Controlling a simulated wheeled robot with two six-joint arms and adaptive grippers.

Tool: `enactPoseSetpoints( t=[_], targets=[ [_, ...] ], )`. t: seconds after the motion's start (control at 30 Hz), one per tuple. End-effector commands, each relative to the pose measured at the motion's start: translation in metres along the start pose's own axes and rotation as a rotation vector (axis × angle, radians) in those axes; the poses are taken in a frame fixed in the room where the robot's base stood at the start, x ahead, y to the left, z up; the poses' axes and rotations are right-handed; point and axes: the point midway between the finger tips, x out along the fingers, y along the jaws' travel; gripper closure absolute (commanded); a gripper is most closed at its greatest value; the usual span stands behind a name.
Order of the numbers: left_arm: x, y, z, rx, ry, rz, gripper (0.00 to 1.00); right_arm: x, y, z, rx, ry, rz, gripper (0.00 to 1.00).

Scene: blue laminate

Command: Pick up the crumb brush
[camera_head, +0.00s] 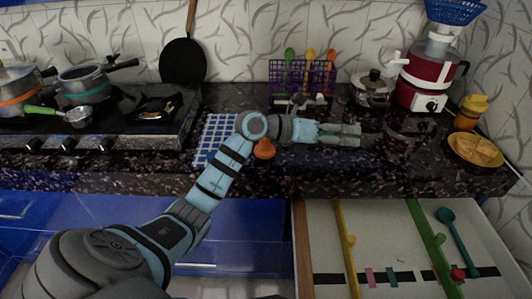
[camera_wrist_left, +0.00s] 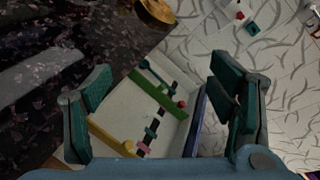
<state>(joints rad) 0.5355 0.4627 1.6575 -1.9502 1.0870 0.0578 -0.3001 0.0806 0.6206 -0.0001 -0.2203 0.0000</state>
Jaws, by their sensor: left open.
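I cannot pick out the crumb brush for certain in either view. A small orange-brown rounded object (camera_head: 264,149) shows at the counter edge just below my left wrist, partly hidden by the arm; I cannot tell what it is. My left gripper (camera_head: 350,134) is stretched to the right over the dark counter, fingers apart with nothing between them. In the left wrist view its fingers (camera_wrist_left: 165,100) stand wide on both sides, with the open drawer (camera_wrist_left: 119,113) seen beyond them. My right gripper is not in view.
The open drawer (camera_head: 385,225) holds yellow and green bars, a teal spoon (camera_head: 458,240) and a red ball (camera_head: 458,274).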

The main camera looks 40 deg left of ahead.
Motion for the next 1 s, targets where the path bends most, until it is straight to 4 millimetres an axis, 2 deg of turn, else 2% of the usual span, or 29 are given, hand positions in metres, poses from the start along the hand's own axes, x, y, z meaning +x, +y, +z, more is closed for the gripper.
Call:
enactPoseSetpoints(
  t=[0.03,0.07,0.1,0.2,0.3,0.4,0.6,0.77,1.0],
  targets=[
    [-0.016,0.04,0.008,0.083,0.136,0.191,0.24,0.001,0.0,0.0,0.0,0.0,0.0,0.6],
    [-0.034,0.066,0.01,0.106,0.226,0.321,0.24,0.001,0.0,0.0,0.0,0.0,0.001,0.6],
    [-0.062,0.094,0.015,0.106,0.323,0.478,0.24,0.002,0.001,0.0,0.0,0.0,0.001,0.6],
    [-0.129,0.13,0.023,0.034,0.481,0.758,0.24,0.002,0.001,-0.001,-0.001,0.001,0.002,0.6],
    [-0.159,0.143,0.021,-0.028,0.547,0.877,0.24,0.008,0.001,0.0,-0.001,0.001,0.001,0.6],
    [-0.154,0.16,0.007,-0.041,0.563,0.899,0.24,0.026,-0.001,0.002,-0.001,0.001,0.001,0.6],
    [-0.128,0.195,-0.015,-0.039,0.564,0.895,0.24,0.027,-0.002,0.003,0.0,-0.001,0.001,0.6],
    [-0.117,0.209,-0.025,-0.036,0.563,0.894,0.24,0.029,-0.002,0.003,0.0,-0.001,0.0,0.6],
    [-0.092,0.235,-0.049,-0.037,0.561,0.894,0.24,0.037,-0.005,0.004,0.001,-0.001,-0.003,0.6]
  ],
)
